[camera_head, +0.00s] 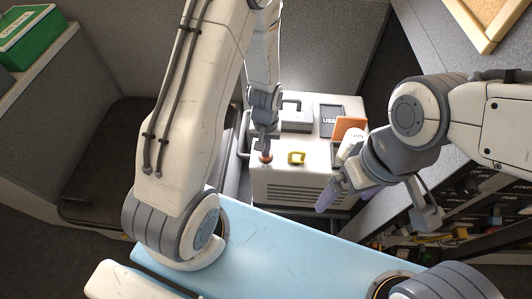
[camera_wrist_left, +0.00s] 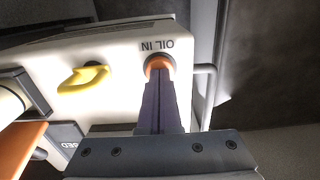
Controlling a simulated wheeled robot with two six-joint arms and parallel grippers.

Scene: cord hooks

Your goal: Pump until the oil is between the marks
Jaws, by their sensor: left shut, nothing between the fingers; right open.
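The orange pump button (camera_head: 265,158) is on the top of a white machine (camera_head: 285,172), near its left front corner. It also shows in the left wrist view (camera_wrist_left: 158,64), beside the printed words "OIL IN". My left gripper (camera_head: 265,149) is shut and empty, pointing down with its fingertips at the button, which they partly cover. In the left wrist view its fingers (camera_wrist_left: 158,84) are together and seem to meet the button; I cannot tell how far it is pressed. My right gripper (camera_head: 340,196) is open, right of the machine's front. I cannot make out an oil level or marks.
A yellow handle (camera_head: 297,157) stands right of the button. A white bottle (camera_head: 349,146), an orange panel (camera_head: 350,126), a dark sign (camera_head: 331,121) and a grey box (camera_head: 297,118) are on the machine. A light blue surface (camera_head: 275,240) lies in front. Shelves are at right.

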